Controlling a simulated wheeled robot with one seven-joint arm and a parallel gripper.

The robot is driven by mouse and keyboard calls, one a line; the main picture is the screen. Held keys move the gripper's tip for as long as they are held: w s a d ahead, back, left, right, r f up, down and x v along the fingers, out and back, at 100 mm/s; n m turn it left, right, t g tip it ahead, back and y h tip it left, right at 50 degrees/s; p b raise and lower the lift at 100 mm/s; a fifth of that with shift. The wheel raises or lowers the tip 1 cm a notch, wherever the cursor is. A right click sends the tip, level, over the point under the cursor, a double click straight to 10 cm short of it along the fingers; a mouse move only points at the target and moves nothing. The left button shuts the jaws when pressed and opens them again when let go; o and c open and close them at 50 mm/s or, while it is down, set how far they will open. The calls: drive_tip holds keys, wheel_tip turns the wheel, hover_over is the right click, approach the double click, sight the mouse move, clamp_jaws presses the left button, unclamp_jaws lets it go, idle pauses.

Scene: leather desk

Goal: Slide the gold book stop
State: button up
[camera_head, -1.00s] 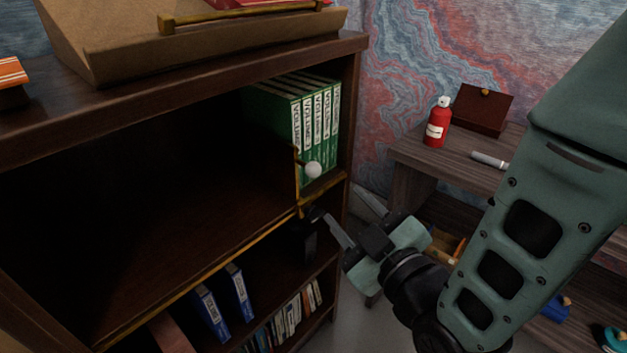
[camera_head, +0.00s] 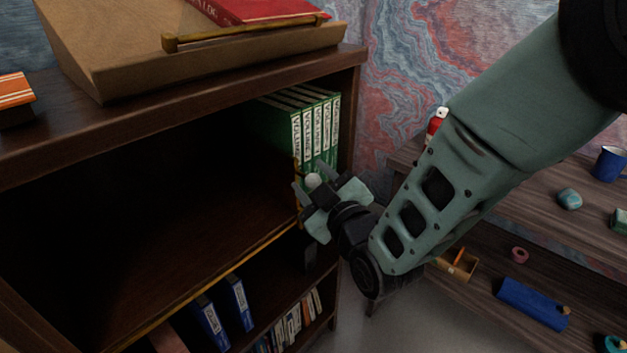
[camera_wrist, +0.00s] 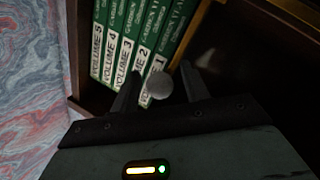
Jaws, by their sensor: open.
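The gold book stop (camera_head: 297,172) is an upright gold plate on the upper shelf, at the left of the green volumes (camera_head: 316,128). Its round pale knob (camera_head: 313,181) faces out of the shelf. My gripper (camera_head: 311,186) is at the shelf front and hides much of the stop. In the wrist view the knob (camera_wrist: 159,86) sits between the two open fingers of my gripper (camera_wrist: 161,75), with a gap on the right. The gap on its left is small, and I cannot tell whether that finger touches. The stop's gold edge (camera_wrist: 190,34) runs beside the books.
A gold rail (camera_head: 215,268) runs along the shelf's front edge. The shelf left of the stop is dark and looks empty. Blue binders (camera_head: 238,300) stand on the lower shelf. A side table (camera_head: 590,232) with small items is at right, partly behind my arm.

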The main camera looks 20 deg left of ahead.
clamp_jaws()
drive_tip(key=s+a+b, duration=0.1)
drive_tip(key=s+a, duration=0.2)
drive_tip(key=s, duration=0.6)
drive_tip(key=s+a+b, duration=0.1)
drive_tip(key=s+a, duration=0.3)
drive_tip(key=s, duration=0.4)
drive_tip(key=shift+s, duration=0.35)
drive_tip(key=shift+a, duration=0.1)
unclamp_jaws()
